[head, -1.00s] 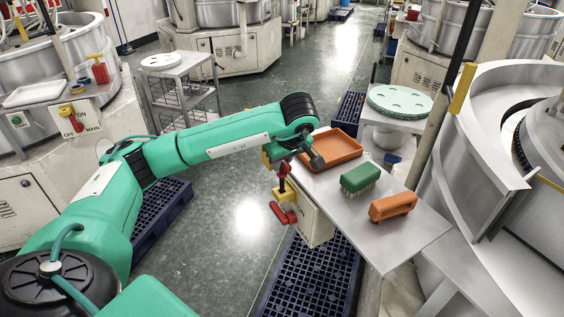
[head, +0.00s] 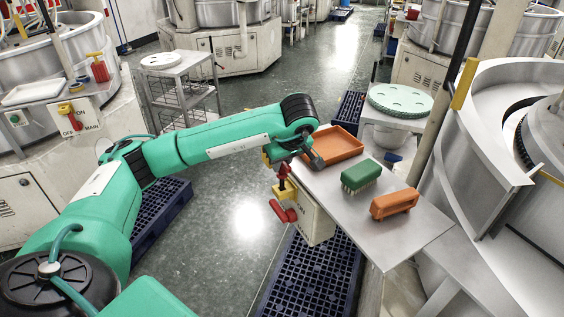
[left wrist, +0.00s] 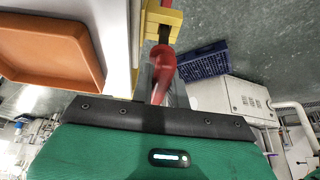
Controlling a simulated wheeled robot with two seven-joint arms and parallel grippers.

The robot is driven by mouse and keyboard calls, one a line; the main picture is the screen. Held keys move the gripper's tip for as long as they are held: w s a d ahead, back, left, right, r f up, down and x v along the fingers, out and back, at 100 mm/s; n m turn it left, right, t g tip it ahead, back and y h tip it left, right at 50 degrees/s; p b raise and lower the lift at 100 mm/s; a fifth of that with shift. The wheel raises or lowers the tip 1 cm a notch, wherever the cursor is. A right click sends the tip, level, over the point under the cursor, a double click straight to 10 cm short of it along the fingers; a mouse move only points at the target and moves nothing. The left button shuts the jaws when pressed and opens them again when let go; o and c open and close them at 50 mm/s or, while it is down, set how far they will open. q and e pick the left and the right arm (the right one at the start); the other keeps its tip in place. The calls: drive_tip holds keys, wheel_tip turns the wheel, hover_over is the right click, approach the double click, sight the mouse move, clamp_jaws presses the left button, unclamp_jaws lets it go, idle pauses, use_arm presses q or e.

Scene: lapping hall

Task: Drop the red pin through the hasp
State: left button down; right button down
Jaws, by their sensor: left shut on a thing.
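My left gripper (head: 285,163) is shut on the red pin (head: 284,172), above the yellow hasp (head: 284,194) on the side of a pale box. In the head view the pin's lower end is close to the hasp; I cannot tell whether it is in the hole. A red handle (head: 284,212) sticks out below the hasp. In the left wrist view the red pin (left wrist: 165,66) shows in front of my gripper, with part of the yellow hasp (left wrist: 163,20) beyond it. My right gripper is not in view.
Dark blue pallets (head: 312,280) lie on the floor below. The floor (head: 220,240) left of the box is clear.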

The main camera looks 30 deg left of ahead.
sight(283, 174)
use_arm(q)
drive_tip(key=shift+f+b, duration=0.75)
drive_tip(key=shift+f, duration=0.25)
drive_tip(key=shift+f+b, duration=1.1)
drive_tip(key=shift+f, duration=0.25)
drive_tip(key=c, duration=1.3)
unclamp_jaws()
drive_tip(key=shift+d+r, duration=0.15)
drive_tip(key=shift+r, duration=0.15)
drive_tip(key=v, duration=1.3)
drive_tip(key=shift+s+r, duration=0.1)
drive_tip(key=shift+s, duration=0.1)
